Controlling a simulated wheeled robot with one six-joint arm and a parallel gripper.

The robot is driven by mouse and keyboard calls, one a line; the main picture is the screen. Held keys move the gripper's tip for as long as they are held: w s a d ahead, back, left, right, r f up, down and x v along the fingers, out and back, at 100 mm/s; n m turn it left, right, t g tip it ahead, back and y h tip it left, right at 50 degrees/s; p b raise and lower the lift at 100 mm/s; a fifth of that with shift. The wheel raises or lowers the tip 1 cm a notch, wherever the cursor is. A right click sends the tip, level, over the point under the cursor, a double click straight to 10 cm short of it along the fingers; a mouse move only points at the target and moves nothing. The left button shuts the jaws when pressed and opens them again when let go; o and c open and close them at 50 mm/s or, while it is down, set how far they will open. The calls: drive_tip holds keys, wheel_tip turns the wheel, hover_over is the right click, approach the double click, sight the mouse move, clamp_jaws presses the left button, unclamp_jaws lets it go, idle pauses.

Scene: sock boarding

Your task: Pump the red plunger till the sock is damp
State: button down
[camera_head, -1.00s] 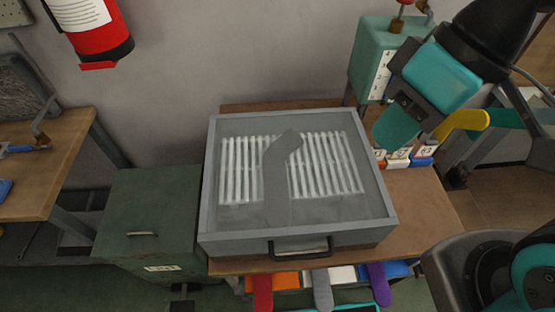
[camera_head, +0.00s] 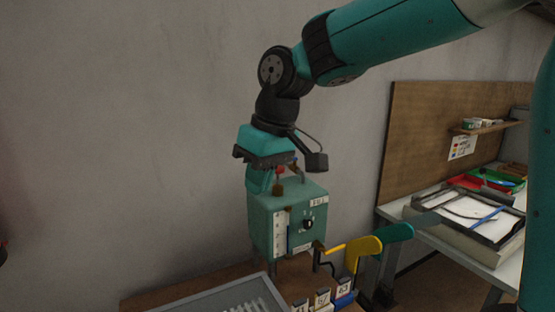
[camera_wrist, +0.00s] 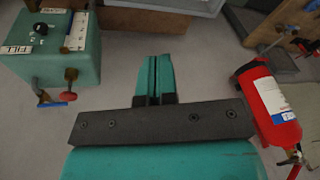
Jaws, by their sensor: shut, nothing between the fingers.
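The red plunger knob (camera_wrist: 69,96) sits on a brass fitting on the green tank (camera_wrist: 62,60) in the wrist view. In the head view the red knob (camera_head: 281,169) shows partly, on top of the tank (camera_head: 292,225), close beside my fingers. My gripper (camera_wrist: 155,62) is shut and empty in the wrist view, to the right of the knob and apart from it. In the head view my gripper (camera_head: 258,182) points down at the tank's upper left. The grey box (camera_head: 215,298) with white bars shows only its corner in the head view; the sock is out of view.
A blue-handled fitting (camera_wrist: 48,101) is beside the knob. A red extinguisher (camera_wrist: 270,100) hangs at the right of the wrist view. A white bench (camera_head: 490,265) with a frame is farther right.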

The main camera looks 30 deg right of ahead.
drive_tip(key=w+d+r+m+t+h, duration=0.1)
drive_tip(key=w+d+r, duration=0.1)
drive_tip(key=w+d, duration=0.3)
drive_tip(key=w+d+r+m, duration=0.1)
drive_tip(key=w+d+r, duration=0.15)
drive_tip(key=w, duration=0.55)
wheel_tip(320, 180, up, 2)
drive_tip(key=m+h+p, duration=0.1)
drive_tip(key=m+p, duration=0.1)
drive_tip(key=m, duration=0.1)
hover_over(279, 167)
drive_tip(key=s, duration=0.3)
drive_tip(key=shift+r+b, duration=0.15)
drive_tip(key=shift+b, duration=0.15)
drive_tip(key=p+x, duration=0.2)
drive_tip(key=x, duration=0.4)
drive_tip(key=p+x, duration=0.2)
drive_tip(key=x, duration=0.4)
drive_tip(key=shift+d+f, duration=0.2)
drive_tip(key=shift+f, duration=0.2)
drive_tip(key=shift+f+t, duration=0.3)
drive_tip(key=shift+f, duration=0.3)
